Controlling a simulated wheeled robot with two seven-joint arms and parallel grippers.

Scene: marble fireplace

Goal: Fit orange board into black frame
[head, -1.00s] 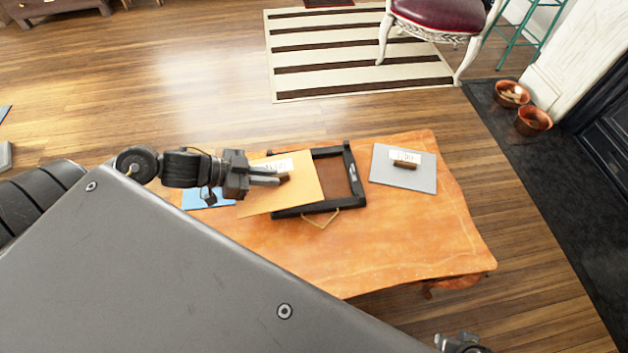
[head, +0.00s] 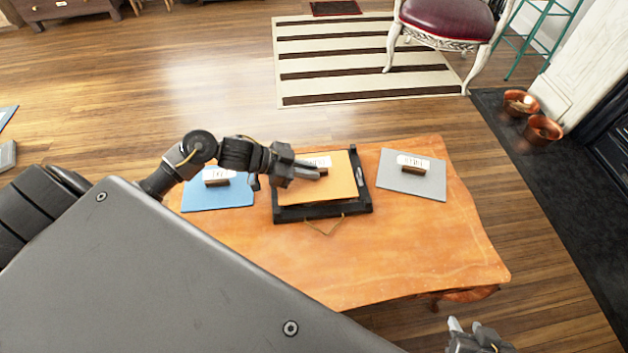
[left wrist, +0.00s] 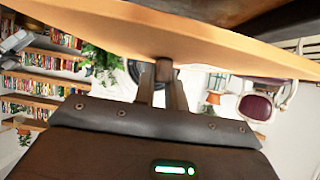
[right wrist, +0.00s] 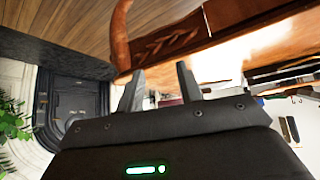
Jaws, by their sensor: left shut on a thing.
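The orange board (head: 335,186) lies over the opening of the black frame (head: 322,212) on the table, covering most of it. Whether it is seated or slightly above the frame I cannot tell. My left gripper (head: 318,171) is shut on the board's dark handle, beside a white label. The left wrist view shows the orange board (left wrist: 190,38) spread above the fingers, with its handle (left wrist: 165,70) between the fingertips. My right gripper (head: 470,330) is low at the right, off the table's front edge. In the right wrist view its fingers (right wrist: 158,82) are apart and empty.
A blue board (head: 222,195) lies left of the frame and a grey board (head: 412,180) lies right of it, each with a handle and label. The wooden table (head: 400,250) is bare in front. A chair (head: 447,20) and copper pots (head: 542,130) stand beyond.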

